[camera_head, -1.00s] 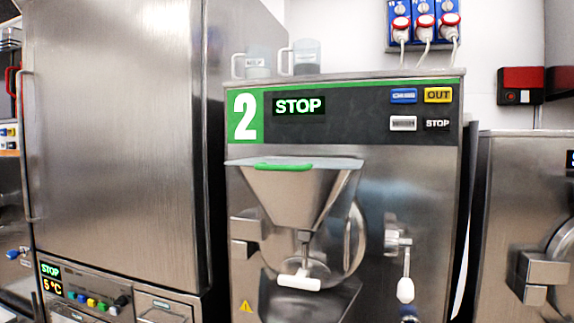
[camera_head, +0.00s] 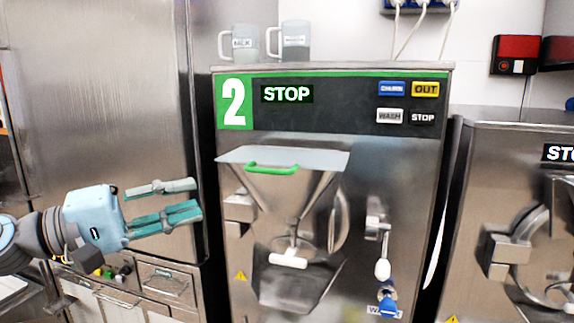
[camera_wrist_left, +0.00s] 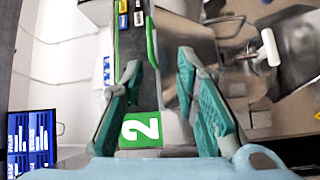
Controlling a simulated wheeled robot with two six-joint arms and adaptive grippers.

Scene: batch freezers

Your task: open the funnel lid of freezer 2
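Freezer 2 (camera_head: 350,150) stands in the middle of the head view, marked with a white 2 on green. Its funnel lid (camera_head: 320,158) is a flat grey plate lying closed on top of the steel funnel (camera_head: 290,195). The green lid handle (camera_head: 271,168) is at the lid's front edge. My left gripper (camera_head: 197,198) is open and empty, left of the funnel and slightly lower in the picture, apart from the handle. In the left wrist view, the green handle (camera_wrist_left: 151,42) appears between the spread fingers, beyond the tips. My right gripper is not in view.
A tall steel cabinet (camera_head: 110,110) stands at the left, behind my left arm. Two mugs (camera_head: 245,42) (camera_head: 295,42) stand on freezer 2. A white-handled outlet lever (camera_head: 288,260) is below the funnel, and another freezer (camera_head: 510,200) is at the right.

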